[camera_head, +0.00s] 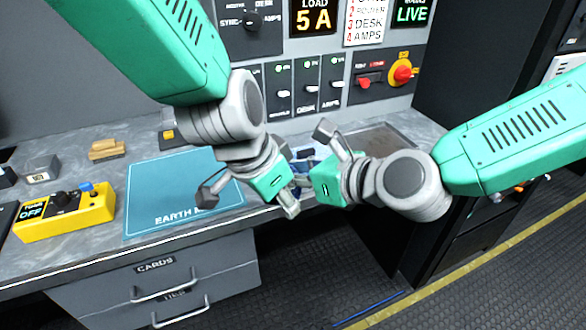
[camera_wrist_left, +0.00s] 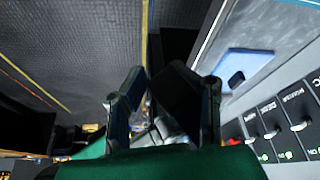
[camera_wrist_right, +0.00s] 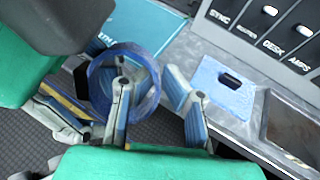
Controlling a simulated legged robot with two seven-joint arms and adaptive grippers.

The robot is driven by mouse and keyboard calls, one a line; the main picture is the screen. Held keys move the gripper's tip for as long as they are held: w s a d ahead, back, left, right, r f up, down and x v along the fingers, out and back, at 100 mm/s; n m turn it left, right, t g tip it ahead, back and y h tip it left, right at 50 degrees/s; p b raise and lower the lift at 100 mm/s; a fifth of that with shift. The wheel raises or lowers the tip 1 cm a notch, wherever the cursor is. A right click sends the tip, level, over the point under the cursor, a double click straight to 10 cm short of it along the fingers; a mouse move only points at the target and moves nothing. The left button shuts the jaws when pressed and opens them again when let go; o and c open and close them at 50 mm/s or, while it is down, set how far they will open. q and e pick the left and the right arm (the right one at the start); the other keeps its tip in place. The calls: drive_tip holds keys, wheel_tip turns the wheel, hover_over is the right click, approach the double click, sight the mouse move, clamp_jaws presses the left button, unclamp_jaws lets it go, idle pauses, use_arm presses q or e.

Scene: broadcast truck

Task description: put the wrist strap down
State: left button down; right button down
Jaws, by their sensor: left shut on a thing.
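The wrist strap is a blue ring (camera_wrist_right: 152,92) with a dark block on its left side in the right wrist view. My left gripper (camera_head: 290,206) is shut on the strap by that block; a dark shape between its fingers (camera_wrist_left: 152,85) shows in the left wrist view. My right gripper (camera_wrist_right: 152,90) is open, its fingers close to the ring. One finger overlaps the ring in that view; I cannot tell whether it passes through it. In the head view the two grippers nearly meet above the worktop's front edge, and the strap is mostly hidden.
A teal earth mat (camera_head: 165,185) lies bare on the worktop (camera_head: 75,235). A blue pad (camera_wrist_right: 207,76) with a black piece lies right of it. A yellow tester (camera_head: 85,215) stands at the left. Switch panels (camera_head: 300,88) rise behind; drawers (camera_head: 170,285) hang below.

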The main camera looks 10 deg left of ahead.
use_arm(q)
drive_tip(key=c, duration=1.1)
unclamp_jaws()
drive_tip(key=shift+w, duration=0.1)
drive_tip(key=shift+r, duration=0.1)
